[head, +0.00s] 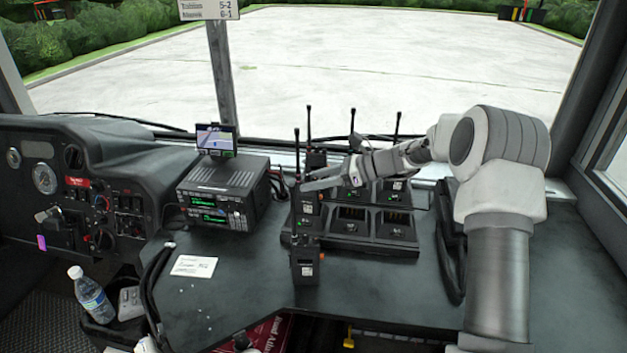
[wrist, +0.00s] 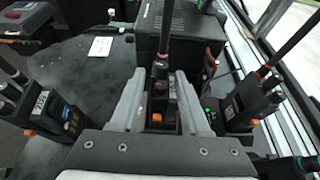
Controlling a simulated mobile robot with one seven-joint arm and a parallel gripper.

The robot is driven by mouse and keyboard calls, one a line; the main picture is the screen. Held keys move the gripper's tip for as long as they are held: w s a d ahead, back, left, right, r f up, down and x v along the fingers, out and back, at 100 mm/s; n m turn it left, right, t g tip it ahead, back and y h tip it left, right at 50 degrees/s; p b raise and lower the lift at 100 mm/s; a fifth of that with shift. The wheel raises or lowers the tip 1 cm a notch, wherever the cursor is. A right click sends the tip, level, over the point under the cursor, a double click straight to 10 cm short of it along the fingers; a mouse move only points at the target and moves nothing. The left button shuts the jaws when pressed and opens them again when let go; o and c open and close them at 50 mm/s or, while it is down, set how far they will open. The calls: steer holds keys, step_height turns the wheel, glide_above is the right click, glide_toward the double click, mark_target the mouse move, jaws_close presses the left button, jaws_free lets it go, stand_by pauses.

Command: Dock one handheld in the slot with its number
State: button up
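My gripper (head: 308,185) reaches in from the right over the left end of the charger. Its fingers (wrist: 162,82) flank a black upright handheld (wrist: 160,98) and look closed on its sides. The same handheld (head: 307,208) shows in the head view at the front left of the charger (head: 345,241); whether it is seated there I cannot tell. A second handheld (head: 304,264) is in front of the charger's left end; it shows at left in the wrist view (wrist: 50,115). Front slots in the middle (head: 350,215) and right (head: 397,227) are empty.
Several handhelds with tall antennas stand in the back row, one at its left (head: 316,160), close beside my gripper (wrist: 250,102). A radio console (head: 222,195) with a small screen (head: 216,140) stands left. A white card (head: 194,266) lies on the clear dash.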

steer(key=shift+o, duration=0.8)
steer(key=shift+f, duration=0.1)
steer(key=p+v, duration=0.2)
steer(key=v, duration=1.5)
steer(key=shift+r, duration=0.25)
steer(key=shift+d, duration=0.1)
steer(key=s+a+r+n+h+p, duration=0.1)
steer(key=s+a+r+n+h, duration=0.15)
steer(key=s+r, duration=0.2)
steer(key=s+a+r+n+g+h+p, duration=0.1)
steer(key=s+a+r+n+h+p, duration=0.1)
steer(key=s+r+n, duration=0.3)
steer(key=s+a+r+n+h+p, duration=0.1)
steer(key=s+a+n+h, duration=0.15)
steer(key=s, duration=0.35)
steer(key=s+d+r+n+t+h+p, duration=0.2)
steer(key=s+n, duration=0.3)
steer(key=s, duration=0.4)
steer(key=s+d+r+n+t+h+p, duration=0.2)
steer(key=s+n+h, duration=0.2)
steer(key=s, duration=0.6)
steer(key=shift+s+n, duration=0.3)
steer(key=shift+n, duration=0.3)
